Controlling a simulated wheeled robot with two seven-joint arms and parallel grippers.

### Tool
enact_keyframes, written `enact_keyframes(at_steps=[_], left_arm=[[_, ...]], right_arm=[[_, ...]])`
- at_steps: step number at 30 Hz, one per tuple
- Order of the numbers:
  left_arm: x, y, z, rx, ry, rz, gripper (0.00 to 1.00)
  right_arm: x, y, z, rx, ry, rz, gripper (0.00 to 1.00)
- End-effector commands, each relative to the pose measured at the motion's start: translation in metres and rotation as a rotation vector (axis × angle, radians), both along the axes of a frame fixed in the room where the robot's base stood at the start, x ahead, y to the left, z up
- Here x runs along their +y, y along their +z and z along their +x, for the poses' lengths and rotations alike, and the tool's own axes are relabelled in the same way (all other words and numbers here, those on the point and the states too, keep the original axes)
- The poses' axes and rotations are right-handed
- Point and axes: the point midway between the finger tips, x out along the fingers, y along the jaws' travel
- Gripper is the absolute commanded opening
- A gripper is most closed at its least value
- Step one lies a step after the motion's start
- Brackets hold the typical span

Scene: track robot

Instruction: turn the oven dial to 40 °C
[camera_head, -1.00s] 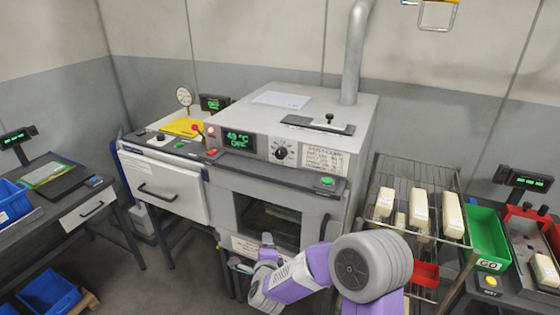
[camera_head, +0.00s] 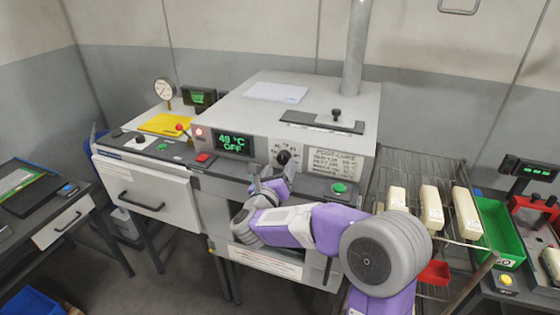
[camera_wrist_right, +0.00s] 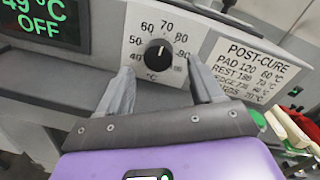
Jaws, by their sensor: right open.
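The oven dial (camera_head: 283,157) is a round black knob on the oven's front panel, right of the green display (camera_head: 235,143), which reads 49 °C OFF. In the right wrist view the dial (camera_wrist_right: 158,53) has a scale from 40 at lower left over 70 at the top to 90 at right. Its white mark points up and slightly right, roughly toward 70. My right gripper (camera_head: 271,176) is open just below and in front of the dial. In the wrist view its fingers (camera_wrist_right: 160,80) stand left and right below the knob, apart from it. My left gripper is out of view.
A POST-CURE label (camera_head: 335,163) is right of the dial. A green button (camera_head: 339,187) and a red switch (camera_head: 203,157) sit on the ledge below the panel. A wire rack (camera_head: 410,170) with pale blocks stands at right. My right arm covers much of the oven door.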

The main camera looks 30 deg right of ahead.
Motion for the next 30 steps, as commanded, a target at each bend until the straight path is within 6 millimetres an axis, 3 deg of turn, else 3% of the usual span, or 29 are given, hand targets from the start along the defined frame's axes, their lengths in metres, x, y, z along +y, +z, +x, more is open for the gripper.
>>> enact_keyframes(at_steps=[6, 17, 27, 30], left_arm=[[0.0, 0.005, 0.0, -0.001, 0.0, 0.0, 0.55], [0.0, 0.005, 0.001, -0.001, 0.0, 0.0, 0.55], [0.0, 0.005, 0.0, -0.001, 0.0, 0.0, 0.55], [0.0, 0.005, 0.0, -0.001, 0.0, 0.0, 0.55]], right_arm=[[-0.019, 0.0, 0.018, 0.001, -0.001, 0.0, 0.66], [-0.022, 0.0, 0.022, 0.0, 0.001, -0.001, 0.65], [-0.022, 0.0, 0.022, 0.002, 0.001, -0.001, 0.13], [-0.022, 0.0, 0.022, 0.002, 0.001, -0.002, 0.1]])
